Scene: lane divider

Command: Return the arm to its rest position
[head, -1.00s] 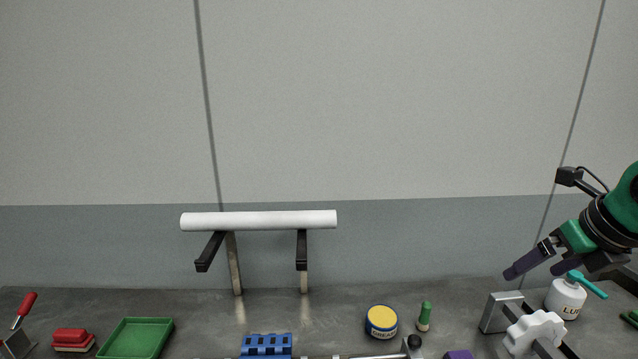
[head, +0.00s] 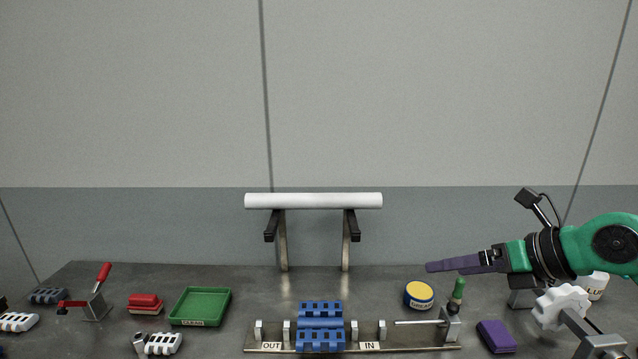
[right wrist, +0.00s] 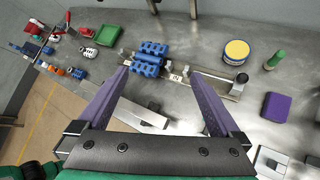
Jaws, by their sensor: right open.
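My right gripper (head: 428,267) comes in from the right in the head view, its purple fingers pointing left above the back of the bench. The right wrist view shows the same gripper (right wrist: 160,85) with its two fingers wide apart and nothing between them. Blue divider blocks (head: 320,327) stand on the metal rail plate (head: 410,347), between the OUT and IN labels. The blue blocks (right wrist: 149,57) also show beyond the fingers in the right wrist view, clear of them. My left gripper is in neither view.
A yellow-lidded grease tin (head: 419,294), a green-topped peg (head: 458,290) and a purple block (head: 496,336) lie to the right. A white knob (head: 560,307) stands below my right arm. A green tray (head: 200,306) and red clamp (head: 97,296) are left. A white roll (head: 313,201) hangs behind.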

